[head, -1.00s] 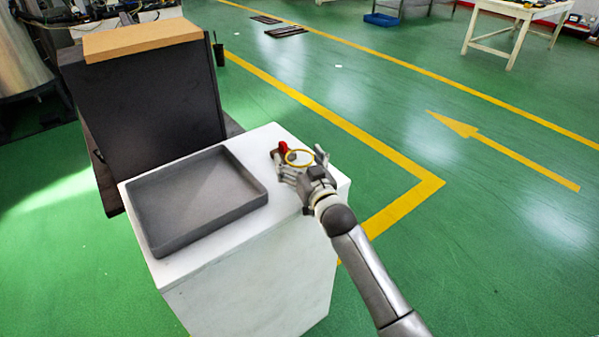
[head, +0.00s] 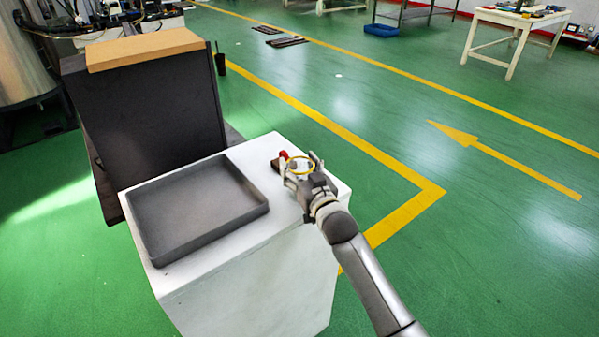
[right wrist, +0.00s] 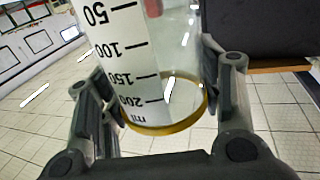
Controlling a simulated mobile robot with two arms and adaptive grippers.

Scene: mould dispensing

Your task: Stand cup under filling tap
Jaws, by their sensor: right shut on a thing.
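The clear cup (right wrist: 180,50) has black millilitre marks and a yellow rim; in the right wrist view its rim faces me. My right gripper (head: 301,170) is shut on the cup, with one finger on each side of its wall. In the head view the cup's yellow rim (head: 302,165) shows between the fingers, over the far right corner of the white stand. A red part (head: 284,155) is just beside the cup. I cannot make out a filling tap for certain. The cup's base is hidden in the head view. My left gripper is out of view.
A grey tray (head: 259,208) lies on the white stand (head: 252,240), left of my gripper. A small brown piece (head: 275,164) is by the red part. A black panel with a tan board (head: 145,48) stands behind.

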